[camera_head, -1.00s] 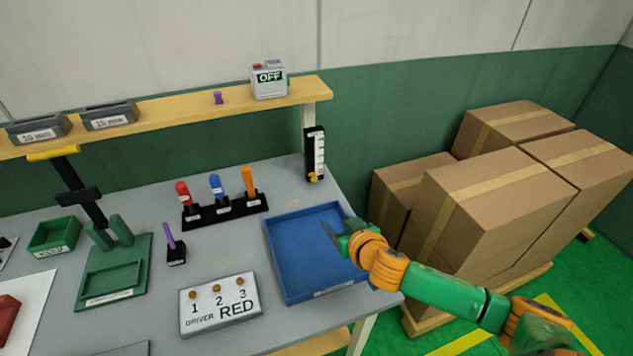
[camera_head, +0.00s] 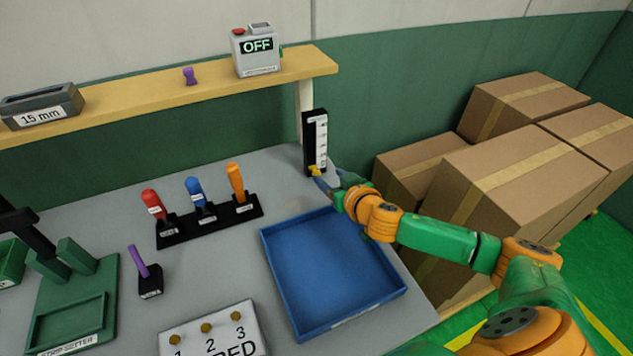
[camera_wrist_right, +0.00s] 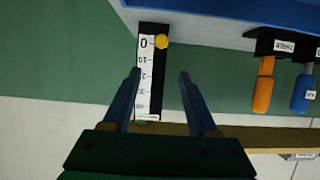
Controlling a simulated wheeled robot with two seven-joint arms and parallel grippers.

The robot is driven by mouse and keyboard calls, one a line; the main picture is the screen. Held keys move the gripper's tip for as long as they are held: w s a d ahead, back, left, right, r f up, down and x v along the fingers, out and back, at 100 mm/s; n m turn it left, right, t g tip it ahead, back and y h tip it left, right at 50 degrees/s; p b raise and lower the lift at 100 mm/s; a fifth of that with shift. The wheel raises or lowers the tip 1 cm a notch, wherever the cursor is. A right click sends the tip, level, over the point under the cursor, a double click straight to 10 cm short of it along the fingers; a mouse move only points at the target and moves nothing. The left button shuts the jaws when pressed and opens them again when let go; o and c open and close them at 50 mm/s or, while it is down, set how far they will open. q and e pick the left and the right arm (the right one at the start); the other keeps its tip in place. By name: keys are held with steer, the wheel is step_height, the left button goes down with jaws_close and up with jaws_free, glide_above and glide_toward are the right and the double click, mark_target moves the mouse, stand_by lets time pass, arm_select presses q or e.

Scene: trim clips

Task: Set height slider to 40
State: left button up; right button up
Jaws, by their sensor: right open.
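The height slider (camera_head: 308,140) is a black upright post with a white numbered scale at the back right of the bench. Its yellow knob (camera_head: 315,170) sits at the bottom of the scale. In the right wrist view the picture is upside down, and the knob (camera_wrist_right: 161,41) is beside the 0 mark. My right gripper (camera_head: 327,176) is at the slider's lower end, close to the knob. In the right wrist view its two fingers (camera_wrist_right: 158,75) are open, with the scale between them in the picture and the knob beyond their tips. I cannot tell whether anything touches. My left gripper is not in view.
A blue tray (camera_head: 278,283) lies in front of the slider. A rack with red, blue and orange screwdrivers (camera_head: 236,183) stands to the left. A wooden shelf (camera_head: 130,99) with a box reading OFF (camera_head: 256,53) runs above. Cardboard boxes (camera_head: 530,180) stand at right.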

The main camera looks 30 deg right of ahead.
mark_target(315, 171)
step_height(315, 171, down, 3)
steer(key=shift+s+r+b, duration=0.1)
steer(key=shift+b, duration=0.8)
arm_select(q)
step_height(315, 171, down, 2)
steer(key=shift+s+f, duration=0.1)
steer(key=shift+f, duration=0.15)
arm_select(e)
steer(key=x, duration=0.7)
jaws_close()
